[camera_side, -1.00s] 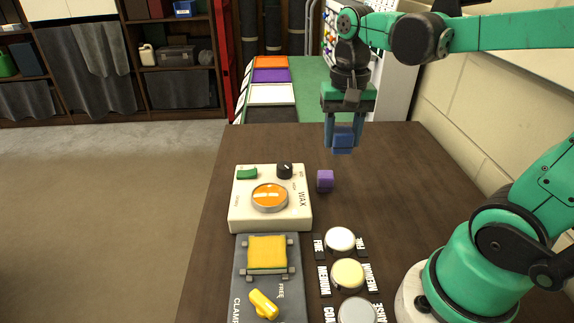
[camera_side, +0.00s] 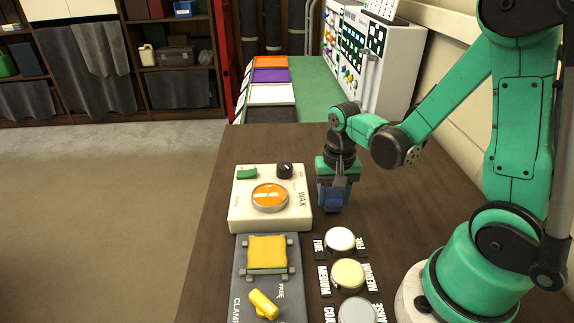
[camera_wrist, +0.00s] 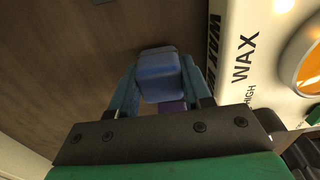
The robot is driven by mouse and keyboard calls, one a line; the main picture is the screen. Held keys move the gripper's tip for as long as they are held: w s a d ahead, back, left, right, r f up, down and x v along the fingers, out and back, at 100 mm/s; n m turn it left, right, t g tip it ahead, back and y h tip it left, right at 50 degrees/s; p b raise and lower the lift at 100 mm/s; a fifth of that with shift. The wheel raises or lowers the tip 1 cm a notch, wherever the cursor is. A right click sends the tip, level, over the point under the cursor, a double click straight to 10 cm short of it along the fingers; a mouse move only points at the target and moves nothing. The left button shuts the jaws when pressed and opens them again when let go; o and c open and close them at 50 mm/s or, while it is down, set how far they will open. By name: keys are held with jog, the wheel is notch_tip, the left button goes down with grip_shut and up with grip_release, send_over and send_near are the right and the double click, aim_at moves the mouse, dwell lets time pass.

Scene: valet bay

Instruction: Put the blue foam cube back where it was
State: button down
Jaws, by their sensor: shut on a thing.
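My gripper (camera_side: 334,200) is shut on the blue foam cube (camera_side: 333,204), low over the dark table just right of the wax unit. In the wrist view the blue cube (camera_wrist: 160,76) sits between my gripper's fingers (camera_wrist: 161,88). A purple cube (camera_wrist: 172,106) shows partly below the blue cube in the wrist view. In the side view the purple cube is hidden behind my gripper. I cannot tell whether the blue cube touches the table or the purple cube.
The cream wax unit (camera_side: 242,211) with an orange dial stands close left of my gripper. A grey clamp base (camera_side: 241,278) with a yellow pad (camera_side: 267,254) and several round pads, one white (camera_side: 340,239), are nearer. The table's far part (camera_side: 270,140) is clear.

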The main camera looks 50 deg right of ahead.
aim_at(334, 193)
jog(key=shift+f, duration=0.4)
jog(key=shift+f, duration=0.15)
jog(key=shift+c, duration=1.9)
grip_release()
notch_tip(334, 193, up, 12)
jog(key=a+r+n+t, duration=0.1)
jog(key=a+n+t, duration=0.5)
jog(key=n, duration=0.3)
jog(key=shift+w+a+t, duration=0.35)
jog(key=shift+w+t, duration=0.05)
jog(key=shift+t, duration=0.2)
